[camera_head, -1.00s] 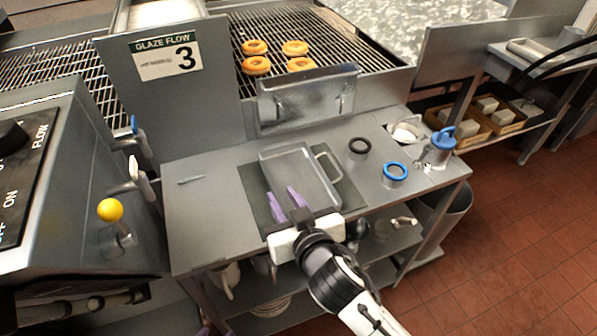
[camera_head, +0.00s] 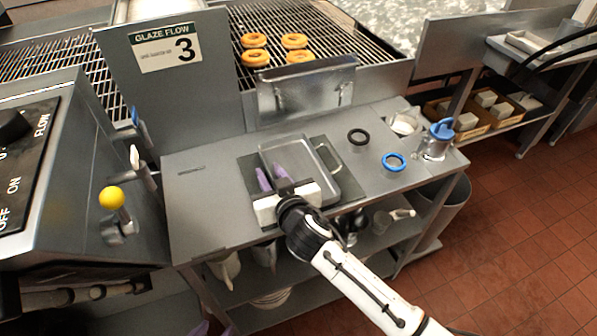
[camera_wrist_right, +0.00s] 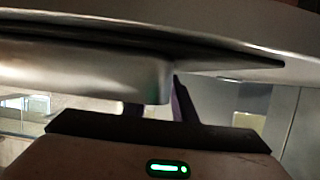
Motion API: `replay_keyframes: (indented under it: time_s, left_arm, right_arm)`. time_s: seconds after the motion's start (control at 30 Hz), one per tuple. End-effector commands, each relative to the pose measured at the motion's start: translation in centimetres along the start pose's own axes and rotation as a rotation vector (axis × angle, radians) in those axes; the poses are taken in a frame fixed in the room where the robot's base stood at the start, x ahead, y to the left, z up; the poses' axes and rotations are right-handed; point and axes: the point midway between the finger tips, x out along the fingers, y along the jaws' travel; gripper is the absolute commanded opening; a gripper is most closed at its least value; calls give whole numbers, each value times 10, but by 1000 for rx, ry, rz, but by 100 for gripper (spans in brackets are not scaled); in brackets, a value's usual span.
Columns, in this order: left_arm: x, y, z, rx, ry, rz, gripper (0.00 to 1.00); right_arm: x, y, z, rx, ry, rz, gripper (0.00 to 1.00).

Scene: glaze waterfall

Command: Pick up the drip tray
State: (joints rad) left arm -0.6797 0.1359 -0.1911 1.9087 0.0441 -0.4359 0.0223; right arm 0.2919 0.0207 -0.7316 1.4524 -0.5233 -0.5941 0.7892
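The drip tray (camera_head: 322,182) is a shallow grey metal pan with a loop handle at its right. It lies on a dark mat (camera_head: 246,172) on the steel table. My right gripper (camera_head: 272,176) is at the tray's near left corner, its two purple fingers apart and pointing away from me. They seem to be on either side of the tray's left wall; contact is hard to judge. In the right wrist view the tray's edge (camera_wrist_right: 90,75) is close above and partly between the fingers. Only purple tips of my left gripper (camera_head: 204,328) show at the bottom edge.
An upright metal plate (camera_head: 305,90) stands behind the tray, before donuts (camera_head: 255,57) on a wire rack. The table's left part is clear.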

Motion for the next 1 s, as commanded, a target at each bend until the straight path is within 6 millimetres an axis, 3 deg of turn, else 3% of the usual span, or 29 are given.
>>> replay_keyframes:
  time_s: [0.07, 0.2, 1.0]
  left_arm:
    - [0, 0, -1, 0, 3, 0, 38]
    - [0, 0, -1, 0, 3, 0, 38]
    - [-2, 0, 4, -2, -7, 0, 38]
  right_arm:
    - [0, 0, 0, 0, 0, 0, 23]
    - [0, 0, 0, 0, 0, 0, 0]
    - [-1, 0, 1, -1, -1, 0, 0]
